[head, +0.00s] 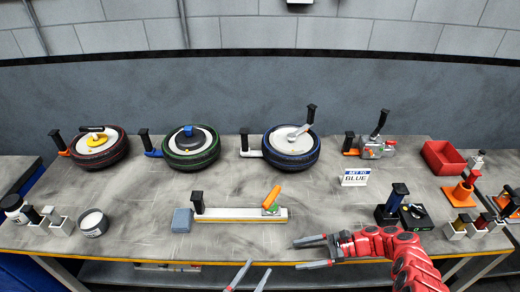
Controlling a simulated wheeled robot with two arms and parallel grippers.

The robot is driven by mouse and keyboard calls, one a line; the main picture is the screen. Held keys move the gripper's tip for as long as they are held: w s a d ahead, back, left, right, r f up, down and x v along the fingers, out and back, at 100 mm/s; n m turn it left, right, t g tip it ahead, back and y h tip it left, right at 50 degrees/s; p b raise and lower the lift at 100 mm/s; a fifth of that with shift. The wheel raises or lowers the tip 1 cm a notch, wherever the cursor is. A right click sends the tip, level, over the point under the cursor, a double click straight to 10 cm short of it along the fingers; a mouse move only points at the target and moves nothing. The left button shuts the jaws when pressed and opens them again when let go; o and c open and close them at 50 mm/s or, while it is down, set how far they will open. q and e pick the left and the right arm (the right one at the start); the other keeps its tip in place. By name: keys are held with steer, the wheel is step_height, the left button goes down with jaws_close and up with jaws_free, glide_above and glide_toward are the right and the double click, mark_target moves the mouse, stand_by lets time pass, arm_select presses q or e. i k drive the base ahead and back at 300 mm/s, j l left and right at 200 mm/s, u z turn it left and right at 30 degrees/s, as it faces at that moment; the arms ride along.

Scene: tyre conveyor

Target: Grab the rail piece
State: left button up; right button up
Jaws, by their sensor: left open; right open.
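The rail piece (235,214) is a long pale bar with a yellow front edge, lying flat across the front middle of the table. A black-topped post (197,203) stands at its left end, and an orange handle (272,197) on a green base tilts at its right end. My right gripper (298,254) is open and empty at the front edge, right of and nearer than the rail, with its fingers pointing left. My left gripper (258,267) is open and shows only its fingertips at the bottom, in front of the rail. Neither gripper touches the rail.
A blue-grey block (181,220) sits just left of the rail. A "SET TO BLUE" sign (355,177) and a black box (416,217) are to the right. Table around the rail is mostly clear.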

mark_target(203, 216)
steer(key=k, duration=0.9)
